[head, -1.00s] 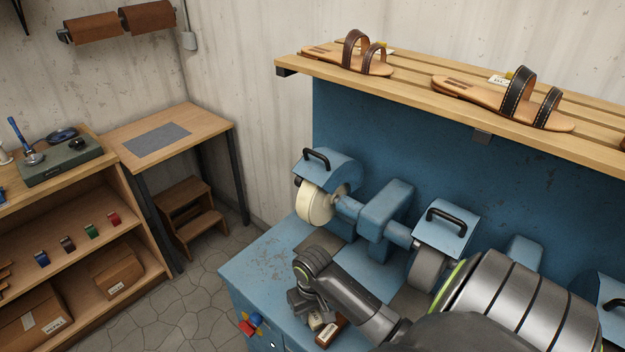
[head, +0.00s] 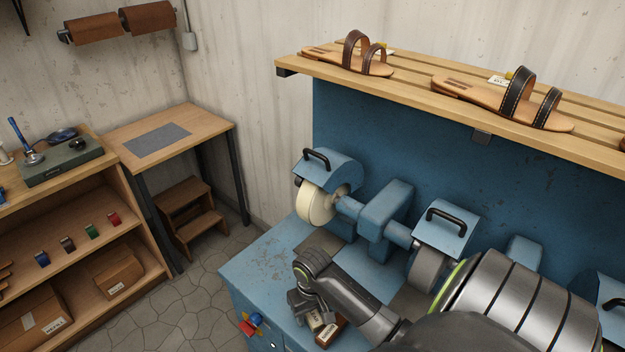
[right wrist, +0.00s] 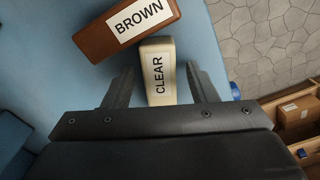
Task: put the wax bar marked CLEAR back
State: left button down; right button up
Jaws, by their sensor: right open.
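The cream wax bar marked CLEAR (right wrist: 158,70) lies on the blue bench top (right wrist: 95,78) in the right wrist view, its label facing up. My right gripper (right wrist: 161,80) is open, with one finger on each side of the bar's near part. In the head view the bar (head: 315,321) shows only in part beside my right gripper (head: 303,308). The brown bar marked BROWN (right wrist: 132,24) lies just beyond the CLEAR bar, touching or nearly touching it. In the head view it (head: 328,333) is partly hidden by my arm. My left gripper is not in view.
A blue grinding machine with a pale buffing wheel (head: 315,203) stands behind my right gripper. Red and blue buttons (head: 256,320) are on the bench's front corner. A slatted shelf (head: 415,85) with sandals hangs above. A wooden shelf unit (head: 85,262) stands at left.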

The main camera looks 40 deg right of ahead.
aim_at(312, 313)
notch_tip(312, 313, up, 7)
jog(key=shift+w+f, duration=0.1)
notch_tip(312, 313, up, 5)
jog(key=p, duration=0.2)
jog(key=shift+p, duration=0.4)
jog(key=shift+f, duration=0.1)
